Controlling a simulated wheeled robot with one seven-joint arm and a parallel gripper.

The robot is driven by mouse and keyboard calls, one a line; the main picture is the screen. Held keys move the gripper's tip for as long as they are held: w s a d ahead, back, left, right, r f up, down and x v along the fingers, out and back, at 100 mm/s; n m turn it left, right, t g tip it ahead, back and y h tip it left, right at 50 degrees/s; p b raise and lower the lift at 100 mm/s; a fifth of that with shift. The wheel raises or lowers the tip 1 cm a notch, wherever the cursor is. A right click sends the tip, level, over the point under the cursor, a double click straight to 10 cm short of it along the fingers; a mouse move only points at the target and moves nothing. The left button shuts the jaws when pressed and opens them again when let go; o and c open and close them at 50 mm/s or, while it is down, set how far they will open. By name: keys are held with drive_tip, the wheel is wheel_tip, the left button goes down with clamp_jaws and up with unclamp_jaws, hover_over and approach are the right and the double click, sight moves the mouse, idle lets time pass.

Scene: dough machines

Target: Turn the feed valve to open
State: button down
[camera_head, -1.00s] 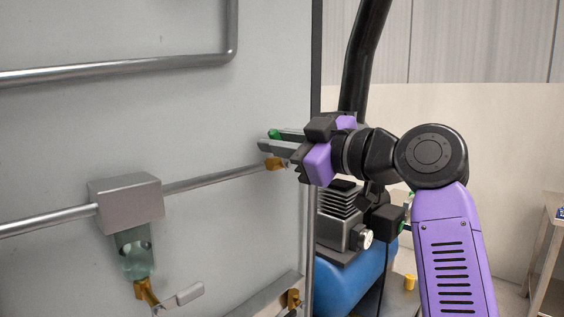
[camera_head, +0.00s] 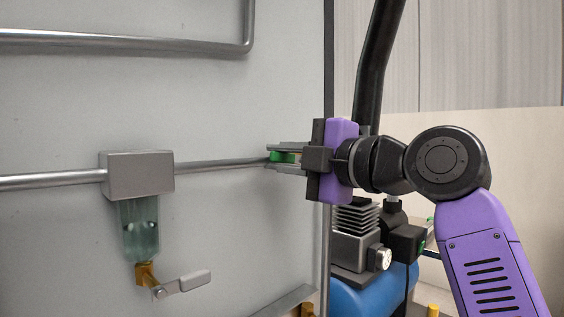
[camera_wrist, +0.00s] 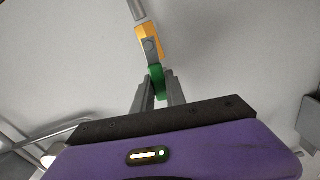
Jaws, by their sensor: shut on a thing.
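The feed valve has a yellow body (camera_wrist: 149,42) on the end of a grey pipe and a green handle (camera_wrist: 158,84). In the wrist view the handle points from the body toward my gripper, roughly in line with the pipe. In the head view the green handle (camera_head: 285,157) shows between my fingers at the end of the horizontal pipe (camera_head: 220,165), and the yellow body is hidden. My gripper (camera_head: 274,157) is shut on the handle. Its fingers also show in the wrist view (camera_wrist: 157,98), one on each side of the green part.
A grey box with a glass bowl (camera_head: 140,228) hangs on the pipe to the left, with a brass fitting and a grey lever (camera_head: 183,284) below. A compressor (camera_head: 355,235) on a blue tank stands right of the panel (camera_head: 230,80). The panel around the valve is clear.

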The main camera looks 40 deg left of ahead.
drive_tip(key=shift+f+n+b, duration=0.35)
drive_tip(key=shift+f+n, duration=0.15)
drive_tip(key=shift+n, duration=0.3)
drive_tip(key=c, duration=1.4)
unclamp_jaws()
drive_tip(key=shift+o, duration=0.2)
drive_tip(key=shift+d, duration=0.1)
drive_tip(key=d, duration=0.7)
drive_tip(key=shift+s+d+b, duration=0.3)
drive_tip(key=shift+b, duration=0.05)
